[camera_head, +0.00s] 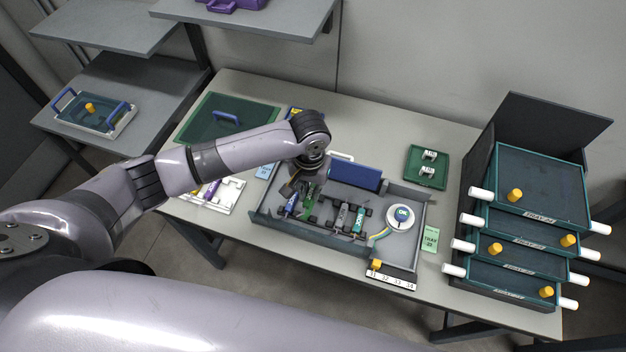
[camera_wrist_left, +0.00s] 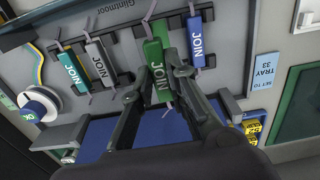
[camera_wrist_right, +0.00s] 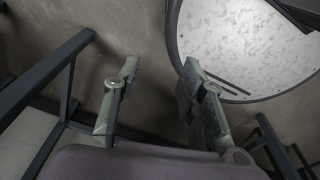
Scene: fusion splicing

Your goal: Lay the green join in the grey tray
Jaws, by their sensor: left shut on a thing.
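The green join (camera_wrist_left: 155,55) is between the fingertips of my left gripper (camera_wrist_left: 158,72), which is shut on it. It looks larger than the other joins in the left wrist view, and I cannot tell its exact height. In the head view the green join (camera_head: 307,192) is partly covered by my left gripper (camera_head: 300,188), over the left part of a large grey tray-like station (camera_head: 310,232). A blue join (camera_head: 291,205), a grey join (camera_head: 341,217) and a teal join (camera_head: 359,219) lie in that station. My right gripper (camera_wrist_right: 158,80) is open and empty, away from the table.
A dial (camera_head: 402,217) and a blue raised panel (camera_head: 354,176) stand in the station. Teal drawers (camera_head: 540,180) are stacked at the right. A small green tray (camera_head: 427,167) is behind. A white tray (camera_head: 228,196) and green lid (camera_head: 215,122) are left. A round pale surface (camera_wrist_right: 240,45) shows beside my right gripper.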

